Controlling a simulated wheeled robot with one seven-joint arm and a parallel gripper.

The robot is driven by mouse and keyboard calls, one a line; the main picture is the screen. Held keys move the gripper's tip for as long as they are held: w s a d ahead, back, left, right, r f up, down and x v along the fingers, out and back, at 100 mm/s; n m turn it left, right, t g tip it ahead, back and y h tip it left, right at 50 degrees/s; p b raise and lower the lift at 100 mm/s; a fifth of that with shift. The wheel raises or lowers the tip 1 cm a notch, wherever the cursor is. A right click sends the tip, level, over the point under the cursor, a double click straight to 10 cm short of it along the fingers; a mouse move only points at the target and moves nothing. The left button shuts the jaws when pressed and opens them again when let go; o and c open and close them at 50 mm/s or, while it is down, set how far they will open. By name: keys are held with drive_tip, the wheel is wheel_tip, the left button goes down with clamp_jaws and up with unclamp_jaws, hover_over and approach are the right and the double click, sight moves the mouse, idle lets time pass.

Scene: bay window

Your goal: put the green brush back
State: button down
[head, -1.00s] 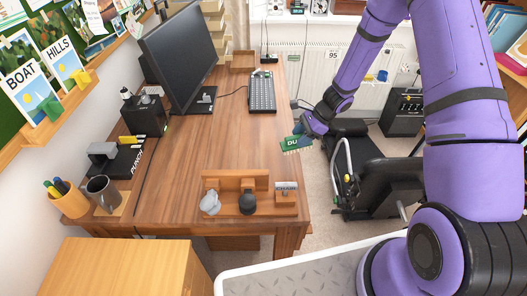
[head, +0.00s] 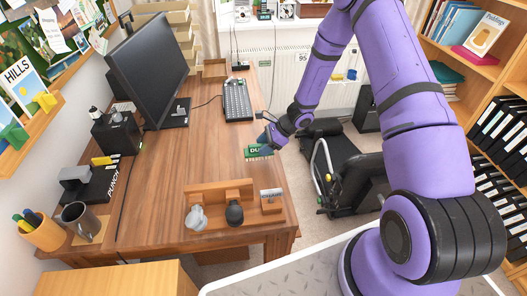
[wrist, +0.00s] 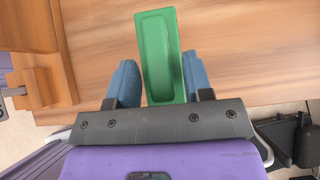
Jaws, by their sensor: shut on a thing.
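The green brush (head: 259,151) has white lettering starting "DU" and pale bristles along its lower edge. My gripper (head: 267,139) is shut on it and holds it over the right side of the desk (head: 200,152), behind the wooden rack (head: 222,190). In the wrist view the brush (wrist: 158,50) shows as a long green block with a recessed top, between my blue fingers (wrist: 160,82). The rack (wrist: 38,75) shows there at the left edge, apart from the brush. Whether the brush touches the desk, I cannot tell.
The rack carries a light grey piece (head: 196,217), a dark round piece (head: 234,213) and a labelled block (head: 271,196). A mug (head: 79,220) is at left. Mid-desk is clear.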

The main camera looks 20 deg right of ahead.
drive_tip(key=shift+f, duration=1.4)
drive_tip(key=c, duration=0.5)
unclamp_jaws()
drive_tip(key=shift+f, duration=0.1)
